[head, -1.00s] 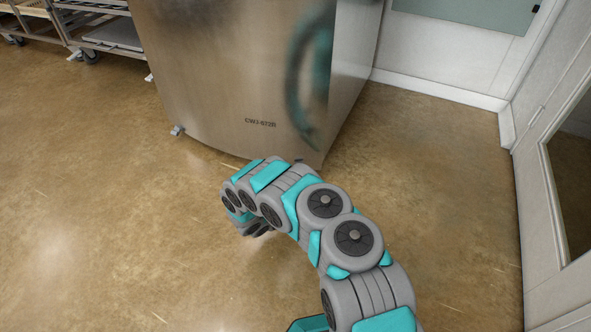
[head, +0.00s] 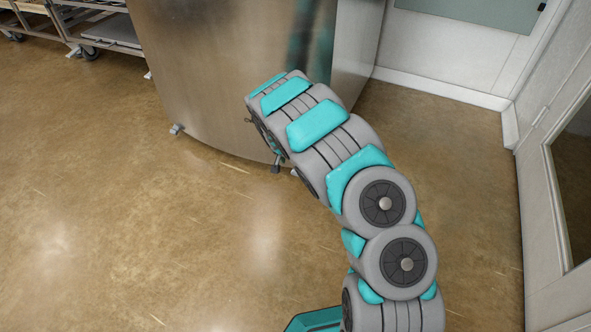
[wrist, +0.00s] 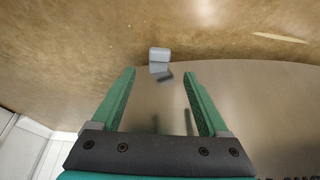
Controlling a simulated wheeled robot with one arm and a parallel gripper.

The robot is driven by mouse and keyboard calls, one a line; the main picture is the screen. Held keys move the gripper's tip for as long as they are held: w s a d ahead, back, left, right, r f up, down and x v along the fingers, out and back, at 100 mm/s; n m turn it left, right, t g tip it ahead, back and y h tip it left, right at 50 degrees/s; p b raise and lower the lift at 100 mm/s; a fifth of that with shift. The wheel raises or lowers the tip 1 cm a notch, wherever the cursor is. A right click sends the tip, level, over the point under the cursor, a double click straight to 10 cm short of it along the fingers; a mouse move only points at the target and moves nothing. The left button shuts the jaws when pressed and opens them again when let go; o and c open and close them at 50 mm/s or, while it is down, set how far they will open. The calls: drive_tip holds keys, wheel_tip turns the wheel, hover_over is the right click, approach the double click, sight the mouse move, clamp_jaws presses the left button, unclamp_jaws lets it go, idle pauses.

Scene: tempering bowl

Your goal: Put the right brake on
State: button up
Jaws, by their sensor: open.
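The steel bowl machine (head: 215,70) stands on the floor ahead. In the wrist view, the right brake, a small light grey tab (wrist: 160,55) with a darker piece below it, sticks out at the bottom edge of the steel front (wrist: 245,95). My gripper (wrist: 158,76) is open and empty, its green fingers on either side of the brake in the picture; I cannot tell whether they touch it. In the head view my arm hides most of the gripper (head: 276,167) and nearly all of this brake. The left brake (head: 177,129) shows as a small grey tab.
Wheeled racks (head: 95,35) stand at the back left. A white wall (head: 455,55) is behind, and a door frame (head: 545,180) runs along the right. The brown floor (head: 120,230) in front and to the left is clear.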

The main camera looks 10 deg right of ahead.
sight(296, 172)
drive_tip(key=shift+b+x, duration=0.75)
drive_tip(key=shift+x, duration=3.1)
drive_tip(key=shift+s, duration=0.1)
drive_tip(key=shift+c, duration=0.2)
clamp_jaws()
